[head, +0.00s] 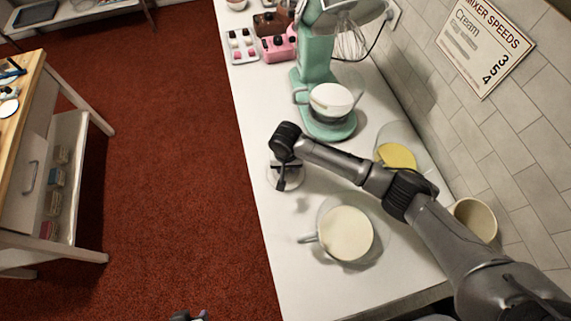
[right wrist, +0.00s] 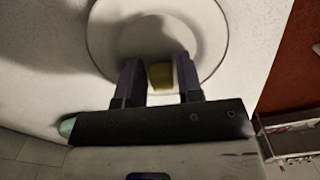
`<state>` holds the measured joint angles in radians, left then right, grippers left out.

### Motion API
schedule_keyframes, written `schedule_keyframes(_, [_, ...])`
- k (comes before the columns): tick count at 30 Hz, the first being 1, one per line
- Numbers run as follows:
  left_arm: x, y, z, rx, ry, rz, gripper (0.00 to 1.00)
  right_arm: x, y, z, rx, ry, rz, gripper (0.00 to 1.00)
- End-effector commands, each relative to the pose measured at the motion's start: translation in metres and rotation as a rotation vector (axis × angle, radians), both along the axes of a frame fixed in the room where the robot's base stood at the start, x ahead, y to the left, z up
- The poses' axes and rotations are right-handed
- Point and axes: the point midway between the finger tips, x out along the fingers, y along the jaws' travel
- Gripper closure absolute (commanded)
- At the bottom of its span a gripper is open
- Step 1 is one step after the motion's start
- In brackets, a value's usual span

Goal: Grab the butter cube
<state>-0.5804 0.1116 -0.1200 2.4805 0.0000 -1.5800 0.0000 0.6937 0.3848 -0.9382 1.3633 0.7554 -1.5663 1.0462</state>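The butter cube (right wrist: 160,75), small and yellow, sits on a round white plate (right wrist: 213,30) in the right wrist view. My right gripper (right wrist: 160,78) is open, with its two dark fingers on either side of the cube and a gap visible on each side. In the head view my right gripper (head: 285,178) is over the small plate (head: 297,183) near the counter's left edge, and the cube is hidden there. A small dark part, which looks like my left gripper (head: 187,316), shows at the bottom edge, too cut off to read.
On the white counter (head: 250,95) stand a green mixer (head: 315,60) with a bowl (head: 333,98), a large cream-filled bowl (head: 346,233), a bowl with yellow contents (head: 396,156) and a beige cup (head: 474,219). A tiled wall bounds the right. Red floor lies left.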

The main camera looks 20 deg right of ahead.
Motion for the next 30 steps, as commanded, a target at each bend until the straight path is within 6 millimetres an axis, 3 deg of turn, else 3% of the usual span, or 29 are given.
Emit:
schedule_keyframes(10, [0.0,0.003,0.0,0.011,0.0,-0.007,0.48,0.0,0.0,0.0,0.0,0.0,0.0,0.98])
schedule_keyframes(20, [0.0,0.004,0.0,0.014,0.0,-0.009,0.48,0.0,0.0,0.005,0.001,0.0,0.001,0.98])
schedule_keyframes(28, [0.0,0.002,0.005,0.008,0.001,-0.005,0.48,0.001,0.001,0.041,0.003,-0.003,0.001,0.98])
schedule_keyframes(30, [0.0,0.001,0.007,0.003,0.002,-0.002,0.48,-0.009,-0.01,0.049,0.0,0.001,-0.001,0.98])
